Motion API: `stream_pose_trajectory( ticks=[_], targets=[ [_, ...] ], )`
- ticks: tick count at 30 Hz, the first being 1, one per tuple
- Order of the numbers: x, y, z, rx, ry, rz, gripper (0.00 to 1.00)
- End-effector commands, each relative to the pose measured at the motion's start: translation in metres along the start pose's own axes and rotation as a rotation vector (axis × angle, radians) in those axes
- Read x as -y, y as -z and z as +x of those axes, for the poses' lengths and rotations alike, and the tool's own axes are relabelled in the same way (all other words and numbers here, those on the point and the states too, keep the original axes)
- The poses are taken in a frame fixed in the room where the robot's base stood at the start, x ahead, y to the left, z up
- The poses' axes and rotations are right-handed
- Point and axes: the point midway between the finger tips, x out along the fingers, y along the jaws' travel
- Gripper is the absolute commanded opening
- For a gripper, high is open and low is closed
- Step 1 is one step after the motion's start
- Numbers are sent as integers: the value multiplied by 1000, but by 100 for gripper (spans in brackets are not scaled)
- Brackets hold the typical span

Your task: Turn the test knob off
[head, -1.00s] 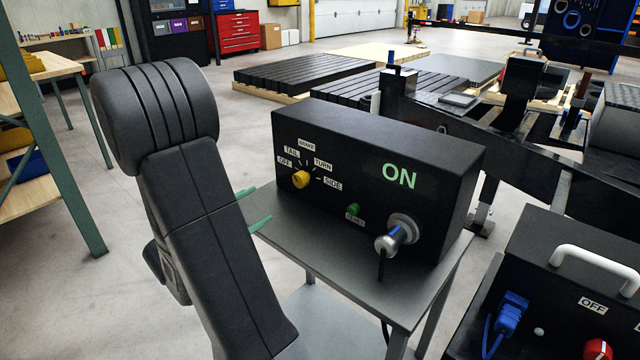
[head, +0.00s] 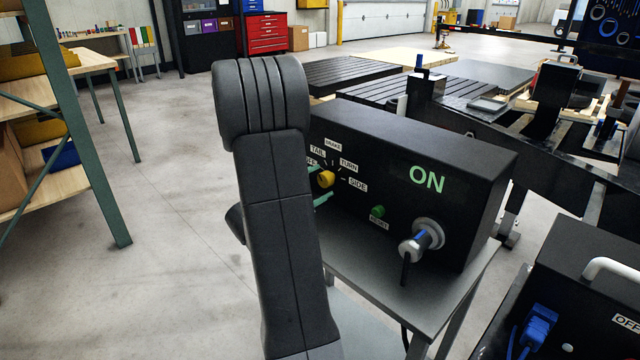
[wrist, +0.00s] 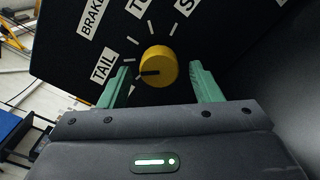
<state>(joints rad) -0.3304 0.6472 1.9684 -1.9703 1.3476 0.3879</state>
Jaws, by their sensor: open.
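The yellow test knob (head: 326,179) is on the front of a black control box (head: 470,170), in a ring of labels: TAIL, BRAKE, TURN, SIDE and one mostly hidden by my gripper. In the wrist view the knob (wrist: 160,68) has a dark mark pointing left, toward the side of the TAIL label (wrist: 104,66). My gripper (wrist: 160,66) is open, its green fingers on either side of the knob with gaps between. In the head view my gripper (head: 318,185) is at the panel's left end, largely behind my arm. A lit ON sign (head: 427,179) is on the panel.
A green reset button (head: 378,211) and a silver connector (head: 420,240) protrude from the panel to the right of the knob. The box stands on a small grey table (head: 375,282). Another black box (head: 590,270) stands at the right. A shelf rack (head: 95,150) is at the left.

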Motion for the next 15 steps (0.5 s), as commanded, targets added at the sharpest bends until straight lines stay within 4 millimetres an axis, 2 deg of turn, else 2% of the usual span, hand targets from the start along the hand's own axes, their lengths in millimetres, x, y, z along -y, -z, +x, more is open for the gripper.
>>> stream_pose_trajectory(
  ticks=[4, 13, 15],
  targets=[
    [0, 0, 9, 1, 0, 0, 58],
    [0, 0, 10, 0, -1, -1, 58],
    [0, 0, 10, 0, -1, -1, 46]
  ],
)
